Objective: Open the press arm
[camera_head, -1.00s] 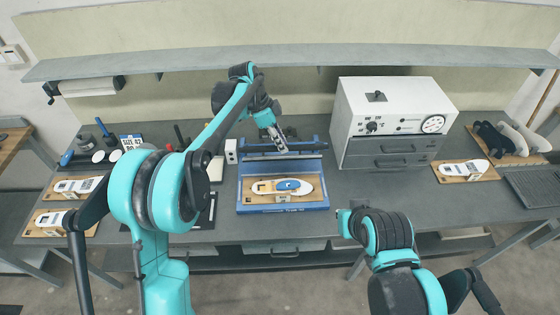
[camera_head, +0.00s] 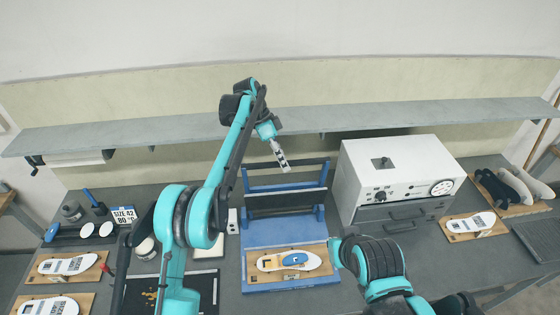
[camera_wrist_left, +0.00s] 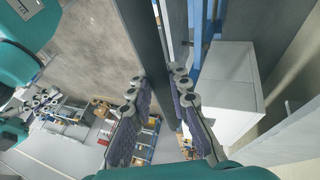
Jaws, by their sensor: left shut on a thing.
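The blue press (camera_head: 264,232) stands at the middle of the bench in the head view. Its press arm is swung up: the dark plate (camera_head: 284,200) stands on edge toward the back, with a dark handle bar (camera_head: 312,162) above it. My left gripper (camera_head: 282,163) is shut on the bar; the wrist view shows the dark bar (camera_wrist_left: 148,45) between the two fingers (camera_wrist_left: 157,92). A white insole with a blue patch (camera_head: 290,260) lies on a wooden board in the open front of the press. My right arm shows at lower right; its gripper is out of view.
A white oven (camera_head: 405,165) stands close right of the press. A grey shelf (camera_head: 200,127) runs above the bench behind the gripper. Boards with insoles lie at left (camera_head: 85,278) and right (camera_head: 490,235). A size sign (camera_head: 124,215) stands at left.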

